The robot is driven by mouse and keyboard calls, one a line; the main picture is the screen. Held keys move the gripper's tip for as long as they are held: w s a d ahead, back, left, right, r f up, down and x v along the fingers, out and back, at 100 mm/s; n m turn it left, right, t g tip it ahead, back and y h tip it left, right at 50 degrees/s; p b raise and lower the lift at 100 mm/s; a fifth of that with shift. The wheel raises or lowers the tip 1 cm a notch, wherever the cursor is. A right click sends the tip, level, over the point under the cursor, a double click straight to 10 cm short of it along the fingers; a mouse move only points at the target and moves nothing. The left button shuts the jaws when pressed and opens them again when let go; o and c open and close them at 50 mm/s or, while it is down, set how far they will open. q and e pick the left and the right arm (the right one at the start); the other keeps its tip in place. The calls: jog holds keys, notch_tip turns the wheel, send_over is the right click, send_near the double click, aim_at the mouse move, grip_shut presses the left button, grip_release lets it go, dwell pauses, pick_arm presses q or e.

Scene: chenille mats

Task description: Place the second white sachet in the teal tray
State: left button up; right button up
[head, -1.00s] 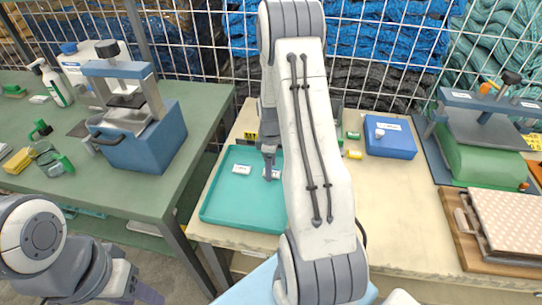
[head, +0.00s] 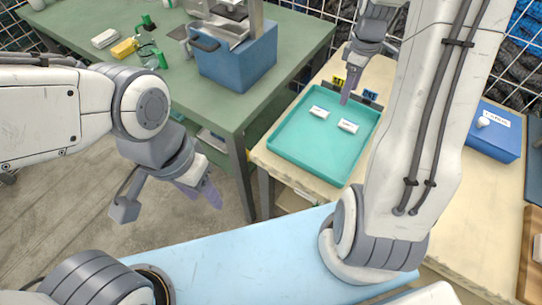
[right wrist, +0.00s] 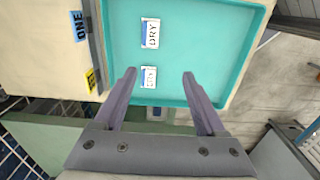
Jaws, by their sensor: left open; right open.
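Two white sachets lie flat and apart in the teal tray (head: 330,168): the left sachet (head: 318,112) and the right sachet (head: 347,126). In the right wrist view they show as the upper sachet (right wrist: 150,33) and the lower sachet (right wrist: 148,77), both marked "DRY", on the tray (right wrist: 205,40). My right gripper (head: 346,98) is over the tray's far side, open and empty; in the right wrist view its fingers (right wrist: 160,76) stand apart with nothing gripped. My left gripper (head: 203,195) is open and empty over the floor, left of the tray table.
A green table (head: 285,30) with a blue press (head: 240,55), a yellow block (head: 124,48) and goggles stands at the back left. A blue box (head: 495,130) sits right of my right arm.

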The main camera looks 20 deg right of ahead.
jog(key=s+a+r, duration=0.2)
jog(key=a+r, duration=0.1)
jog(key=a, duration=1)
jog(key=s+a+r+y, duration=0.1)
jog(key=s+a+r, duration=0.1)
jog(key=s+a, duration=1.5)
jog(key=s, duration=0.3)
jog(key=shift+a+r+m, duration=0.2)
jog(key=shift+r+m, duration=0.15)
jog(key=shift+m, duration=0.05)
